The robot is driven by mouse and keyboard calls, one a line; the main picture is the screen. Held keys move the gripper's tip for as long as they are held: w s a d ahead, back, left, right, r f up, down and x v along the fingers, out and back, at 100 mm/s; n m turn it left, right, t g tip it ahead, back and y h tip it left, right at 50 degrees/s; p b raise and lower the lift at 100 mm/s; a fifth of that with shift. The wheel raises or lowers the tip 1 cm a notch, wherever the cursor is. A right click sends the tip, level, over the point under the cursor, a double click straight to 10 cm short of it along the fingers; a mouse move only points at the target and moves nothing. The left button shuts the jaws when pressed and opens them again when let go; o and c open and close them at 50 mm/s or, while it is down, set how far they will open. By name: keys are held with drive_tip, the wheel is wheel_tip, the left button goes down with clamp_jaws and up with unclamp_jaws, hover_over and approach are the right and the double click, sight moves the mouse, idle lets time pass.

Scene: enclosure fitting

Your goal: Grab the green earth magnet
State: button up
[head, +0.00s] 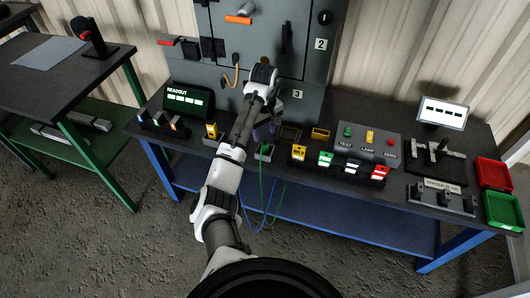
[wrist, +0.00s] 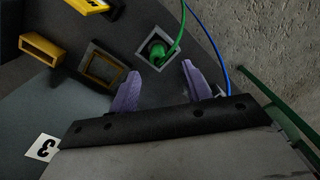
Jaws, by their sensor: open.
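The green earth magnet (wrist: 157,50) sits in a square grey holder on the bench in the wrist view, with a green cable (wrist: 181,28) running from it. In the head view the green magnet (head: 264,150) is small, just below my gripper (head: 265,132) and partly covered. In the wrist view my gripper (wrist: 160,82) has its two purple fingers spread apart. The magnet lies beyond the fingertips, roughly between their lines, and is not touched. Nothing is between the fingers.
An empty brown square frame (wrist: 103,69) and a yellow open box (wrist: 43,48) are beside the holder. A blue cable (wrist: 207,38) hangs near the bench edge. The grey cabinet panel (head: 262,60) stands behind. Labelled blocks (head: 299,152) and a button box (head: 367,144) are to the right.

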sight(265, 144)
drive_tip(key=shift+w+d+f+p, duration=0.1)
drive_tip(key=shift+f+p, duration=0.3)
drive_tip(key=shift+f, duration=1.05)
drive_tip(key=shift+w+d+f+p, duration=0.1)
drive_tip(key=shift+f+p, duration=0.25)
drive_tip(key=shift+f, duration=1.1)
clamp_jaws()
